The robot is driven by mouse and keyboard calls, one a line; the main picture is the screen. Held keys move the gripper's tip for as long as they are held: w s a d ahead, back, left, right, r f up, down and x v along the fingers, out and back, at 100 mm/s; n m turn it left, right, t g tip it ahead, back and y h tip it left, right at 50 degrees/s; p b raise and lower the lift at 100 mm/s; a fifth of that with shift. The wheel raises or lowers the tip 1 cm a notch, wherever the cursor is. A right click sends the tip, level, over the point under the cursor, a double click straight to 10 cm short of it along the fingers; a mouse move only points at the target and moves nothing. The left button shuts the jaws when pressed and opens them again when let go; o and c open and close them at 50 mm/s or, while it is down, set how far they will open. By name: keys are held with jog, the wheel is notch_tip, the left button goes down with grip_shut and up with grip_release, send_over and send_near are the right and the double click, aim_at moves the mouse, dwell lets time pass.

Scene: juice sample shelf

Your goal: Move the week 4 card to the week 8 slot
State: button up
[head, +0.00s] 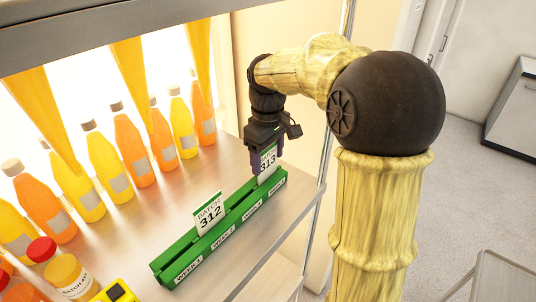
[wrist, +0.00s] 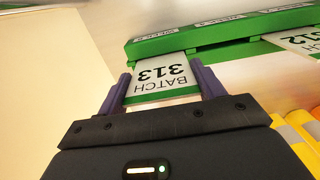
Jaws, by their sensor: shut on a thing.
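The green rack (head: 217,231) stands along the shelf's front edge, with white week labels on its face. WEEK 1 and WEEK 2 read clearly at the near end; the two farther labels are too small to read surely. A white BATCH 313 card (head: 267,163) is upright at the rack's far right end. My gripper (head: 266,160) is above that end, shut on this card. In the wrist view the purple fingers (wrist: 161,78) hold the card (wrist: 162,72) by its sides, its lower edge at the rack (wrist: 200,35). I cannot tell whether it is seated. A BATCH 312 card (head: 209,213) stands near WEEK 2.
Several orange and yellow juice bottles (head: 105,160) line the shelf behind the rack. A red-capped jar (head: 66,272) and a yellow device (head: 115,291) stand at the near left. A metal shelf post (head: 322,150) is right of the rack.

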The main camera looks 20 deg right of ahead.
jog(key=shift+f, duration=0.5)
jog(key=o, duration=1)
jog(key=shift+r, duration=0.15)
notch_tip(320, 180, up, 12)
jog(key=shift+f+b, duration=0.1)
jog(key=shift+b, duration=0.2)
jog(key=shift+d, duration=0.1)
